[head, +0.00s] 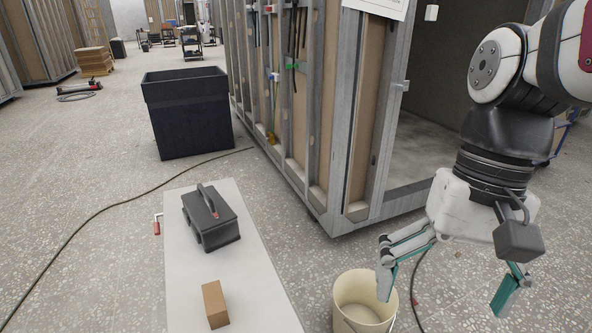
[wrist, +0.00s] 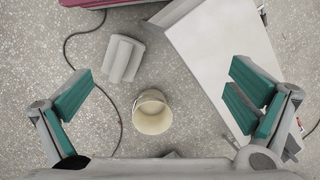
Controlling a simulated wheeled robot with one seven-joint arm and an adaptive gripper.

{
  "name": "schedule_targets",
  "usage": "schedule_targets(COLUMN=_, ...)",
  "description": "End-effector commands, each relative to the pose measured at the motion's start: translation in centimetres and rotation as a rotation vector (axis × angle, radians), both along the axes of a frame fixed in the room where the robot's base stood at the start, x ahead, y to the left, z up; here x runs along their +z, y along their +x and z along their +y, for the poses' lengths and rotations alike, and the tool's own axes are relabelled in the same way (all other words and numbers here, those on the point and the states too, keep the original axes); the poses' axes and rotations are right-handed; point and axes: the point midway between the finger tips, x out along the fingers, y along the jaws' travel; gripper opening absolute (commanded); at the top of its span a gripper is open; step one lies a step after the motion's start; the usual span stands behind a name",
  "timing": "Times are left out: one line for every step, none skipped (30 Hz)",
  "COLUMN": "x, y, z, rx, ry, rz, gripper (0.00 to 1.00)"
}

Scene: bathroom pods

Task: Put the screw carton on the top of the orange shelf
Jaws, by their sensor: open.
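A small plain brown box (head: 215,304), which looks like the screw carton, stands on the near part of a long white board or bench top (head: 225,262). My gripper (head: 445,287) is open and empty, at the right of the head view, well to the right of the brown box. Its fingers hang apart, pointing down, beside and above a cream bucket (head: 364,303). No orange shelf can be made out in either view.
A black toolbox (head: 209,216) sits on the white top behind the brown box. A large dark bin (head: 188,112) stands beyond it. A framed pod wall (head: 318,120) rises at centre right. A cable (head: 85,228) crosses the floor at left; open floor lies around it.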

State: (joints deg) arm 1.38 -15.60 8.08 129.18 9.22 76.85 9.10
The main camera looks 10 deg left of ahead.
Motion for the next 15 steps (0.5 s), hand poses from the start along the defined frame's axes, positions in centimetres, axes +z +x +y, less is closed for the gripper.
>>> schedule_targets(x=-0.6, y=1.6, z=1.0, rx=-0.009, ry=0.016, rz=0.038, gripper=1.0)
schedule_targets(x=-0.9, y=2.5, z=1.6, rx=-0.017, ry=0.026, rz=0.057, gripper=1.0)
schedule_targets(x=-1.4, y=3.6, z=2.4, rx=-0.027, ry=0.039, rz=0.084, gripper=1.0)
schedule_targets(x=-1.8, y=4.4, z=3.0, rx=-0.034, ry=0.05, rz=0.102, gripper=1.0)
schedule_targets(x=-2.2, y=5.2, z=3.6, rx=-0.042, ry=0.06, rz=0.122, gripper=1.0)
schedule_targets(x=-2.8, y=6.2, z=4.4, rx=-0.052, ry=0.076, rz=0.149, gripper=1.0)
schedule_targets(x=-3.2, y=7.0, z=5.0, rx=-0.06, ry=0.087, rz=0.169, gripper=1.0)
schedule_targets(x=-3.8, y=7.8, z=5.7, rx=-0.07, ry=0.099, rz=0.19, gripper=1.0)
schedule_targets(x=-4.5, y=8.8, z=6.6, rx=-0.079, ry=0.116, rz=0.219, gripper=1.0)
schedule_targets(x=-5.0, y=9.5, z=7.2, rx=-0.089, ry=0.128, rz=0.239, gripper=1.0)
schedule_targets(x=-5.6, y=10.2, z=7.9, rx=-0.098, ry=0.142, rz=0.262, gripper=1.0)
schedule_targets(x=-6.4, y=11.1, z=8.8, rx=-0.11, ry=0.158, rz=0.291, gripper=1.0)
schedule_targets(x=-7.1, y=11.7, z=9.5, rx=-0.121, ry=0.173, rz=0.314, gripper=1.0)
schedule_targets(x=-7.7, y=12.4, z=10.1, rx=-0.129, ry=0.186, rz=0.336, gripper=1.0)
schedule_targets(x=-8.6, y=13.2, z=11.1, rx=-0.144, ry=0.206, rz=0.367, gripper=1.0)
